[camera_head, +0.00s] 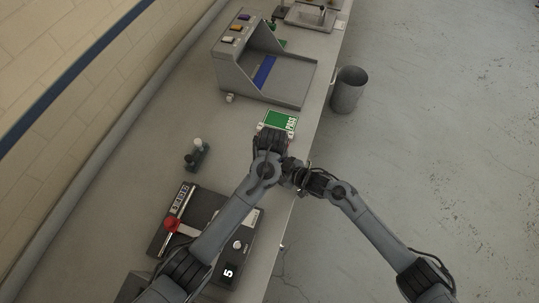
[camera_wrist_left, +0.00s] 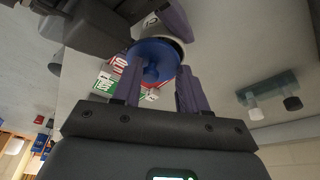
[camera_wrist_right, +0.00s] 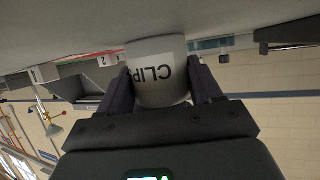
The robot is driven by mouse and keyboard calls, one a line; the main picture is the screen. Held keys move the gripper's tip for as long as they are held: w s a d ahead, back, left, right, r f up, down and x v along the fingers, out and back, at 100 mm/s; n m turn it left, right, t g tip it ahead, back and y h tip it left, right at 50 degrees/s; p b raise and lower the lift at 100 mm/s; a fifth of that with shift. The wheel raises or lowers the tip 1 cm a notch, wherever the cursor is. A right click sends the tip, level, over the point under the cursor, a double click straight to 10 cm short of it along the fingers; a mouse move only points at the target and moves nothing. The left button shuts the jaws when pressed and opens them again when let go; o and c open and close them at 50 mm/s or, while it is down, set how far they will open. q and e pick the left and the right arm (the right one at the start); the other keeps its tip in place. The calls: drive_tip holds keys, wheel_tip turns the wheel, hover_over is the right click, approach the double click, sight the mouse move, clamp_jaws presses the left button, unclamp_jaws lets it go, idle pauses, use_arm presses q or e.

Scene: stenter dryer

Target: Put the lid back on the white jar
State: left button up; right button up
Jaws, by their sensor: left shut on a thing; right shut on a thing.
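The blue lid (camera_wrist_left: 151,62) has a round knob and shows between the fingers of my left gripper (camera_wrist_left: 156,78), which is shut on it. The white jar (camera_wrist_right: 158,72) carries a label reading "CLIPS", upside down in the right wrist view. My right gripper (camera_wrist_right: 163,88) is shut around the jar's sides. In the left wrist view a pale rim with a dark opening (camera_wrist_left: 177,47) shows partly behind the lid, off to its upper right. I cannot tell whether lid and jar touch. In the head view the arms meet near the bench edge and hide both.
A green PASS card (camera_head: 279,120) lies on the bench just beyond the grippers. A small stand with two knobs (camera_head: 196,154) is to the left. A grey machine with coloured buttons (camera_head: 262,70) stands behind, and a device with a red knob (camera_head: 172,224) nearer. A bin (camera_head: 348,90) stands on the floor.

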use_arm(q)
drive_tip(key=shift+f, duration=0.25)
drive_tip(key=shift+f, duration=0.2)
clamp_jaws()
drive_tip(key=shift+f, duration=0.1)
drive_tip(key=shift+a+f, duration=0.1)
drive_tip(key=shift+f, duration=0.05)
use_arm(e)
drive_tip(key=shift+a, duration=0.1)
